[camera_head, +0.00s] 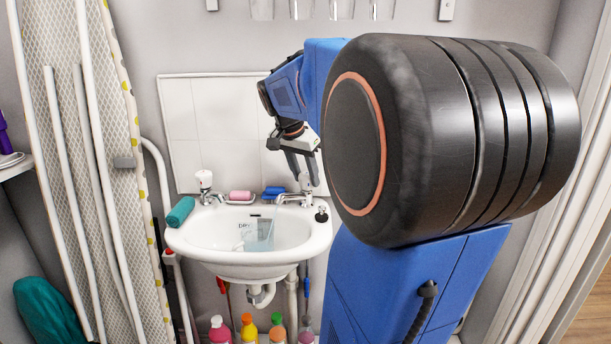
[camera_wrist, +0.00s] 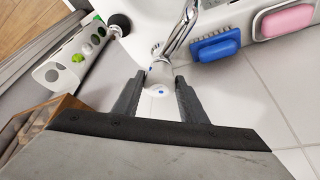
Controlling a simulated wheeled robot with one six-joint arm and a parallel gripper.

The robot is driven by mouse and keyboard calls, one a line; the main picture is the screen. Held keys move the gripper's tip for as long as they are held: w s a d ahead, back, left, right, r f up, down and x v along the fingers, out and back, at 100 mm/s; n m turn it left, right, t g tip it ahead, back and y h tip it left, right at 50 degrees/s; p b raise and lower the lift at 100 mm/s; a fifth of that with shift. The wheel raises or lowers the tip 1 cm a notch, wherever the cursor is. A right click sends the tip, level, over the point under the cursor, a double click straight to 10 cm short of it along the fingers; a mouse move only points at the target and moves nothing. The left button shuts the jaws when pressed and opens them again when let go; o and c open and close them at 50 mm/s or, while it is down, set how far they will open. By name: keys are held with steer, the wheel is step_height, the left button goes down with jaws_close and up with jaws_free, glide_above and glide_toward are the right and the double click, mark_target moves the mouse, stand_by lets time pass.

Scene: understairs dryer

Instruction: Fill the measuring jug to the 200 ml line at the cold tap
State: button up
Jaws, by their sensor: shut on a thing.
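The clear, bluish measuring jug (camera_head: 259,236) stands in the basin of the white sink (camera_head: 182,240), below the right tap's spout. Its water level and lines are too small to read. The cold tap (camera_head: 287,199) is the chrome right-hand tap, and its white top with a blue dot shows in the wrist view (camera_wrist: 158,91). My gripper (camera_head: 303,183) is at this tap, fingers pointing down. In the wrist view my gripper (camera_wrist: 158,80) has its two fingers on either side of the tap top, shut on it. I cannot tell whether water runs.
Another tap (camera_head: 204,188) stands at the sink's left. A pink soap (camera_head: 240,196) and a blue brush or sponge (camera_head: 273,191) lie along the back. A teal roll (camera_head: 180,212) rests on the left rim. A black-topped item (camera_head: 321,213) stands at the right rim. Several bottles stand below.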

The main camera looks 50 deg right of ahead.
steer(key=shift+w+m+g, duration=0.1)
steer(key=shift+m+g, duration=0.4)
steer(key=shift+m, duration=0.7)
steer(key=o, duration=1)
steer(key=shift+r, duration=0.1)
steer(key=v, duration=1.1)
steer(key=shift+a+r, duration=0.25)
steer(key=shift+r, duration=0.1)
